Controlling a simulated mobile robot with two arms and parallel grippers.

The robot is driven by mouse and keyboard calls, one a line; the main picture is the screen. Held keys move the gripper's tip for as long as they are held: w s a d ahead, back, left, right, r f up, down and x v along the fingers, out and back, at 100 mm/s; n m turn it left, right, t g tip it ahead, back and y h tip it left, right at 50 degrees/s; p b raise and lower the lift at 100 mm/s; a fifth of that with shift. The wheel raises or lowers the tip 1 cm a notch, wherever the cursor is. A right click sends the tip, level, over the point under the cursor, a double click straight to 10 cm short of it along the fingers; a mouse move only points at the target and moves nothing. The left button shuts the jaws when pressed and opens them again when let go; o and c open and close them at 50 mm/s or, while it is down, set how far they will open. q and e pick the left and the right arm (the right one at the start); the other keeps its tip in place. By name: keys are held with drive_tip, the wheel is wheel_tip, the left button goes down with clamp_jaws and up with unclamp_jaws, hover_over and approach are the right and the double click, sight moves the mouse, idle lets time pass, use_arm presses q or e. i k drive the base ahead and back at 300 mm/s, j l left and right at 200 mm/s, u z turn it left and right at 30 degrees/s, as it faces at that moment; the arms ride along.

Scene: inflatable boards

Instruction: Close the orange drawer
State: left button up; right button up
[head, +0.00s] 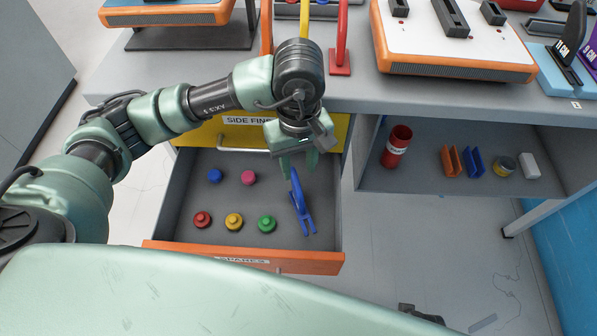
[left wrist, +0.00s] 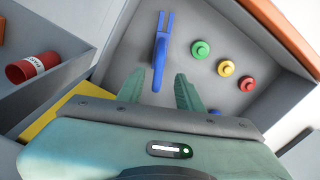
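The orange drawer (head: 164,250) is pulled out below a yellow drawer (head: 216,133). Its orange front, lettered "SPARES", is nearest me, and part of it is hidden by my own body. Inside lie a blue forked tool (head: 300,205) and several coloured round knobs, such as the green one (head: 266,224). My left gripper (head: 298,165) is over the back right of the drawer, near the tool's far end. In the left wrist view its two fingers (left wrist: 162,92) are apart with nothing clearly between them; the blue tool lies beyond. My right gripper does not show clearly.
A grey workbench (head: 365,95) with orange-edged boards stands above. The floor (head: 400,240) right of the drawer looks mostly clear.

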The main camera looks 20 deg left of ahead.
sight(189, 192)
drive_tip(key=k+l, duration=0.1)
drive_tip(key=l, duration=0.25)
drive_tip(key=k+l, duration=0.15)
drive_tip(key=l, duration=0.15)
drive_tip(key=k+l, duration=0.1)
drive_tip(key=l, duration=0.25)
drive_tip(key=k+l, duration=0.1)
drive_tip(key=l, duration=0.2)
